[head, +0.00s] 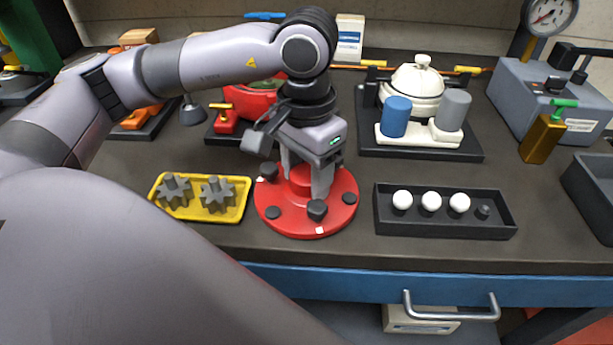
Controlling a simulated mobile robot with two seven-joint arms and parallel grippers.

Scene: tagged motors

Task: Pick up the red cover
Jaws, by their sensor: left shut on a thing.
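The red cover (278,222) is a round red disc with a raised middle and several dark knobs around its rim. It is on or just above the workbench near the front edge; I cannot tell which. My left gripper (309,190) points down over it from above. Its two fingers are shut on the raised middle of the cover. The wrist hides part of the cover's far side. My right gripper is not in view.
A yellow tray (234,217) with two grey gears is close on the left. A black tray (445,231) with white balls is on the right. Motors on dark plates (470,154) and a gauge box (513,90) stand behind. A blue drawer is below.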

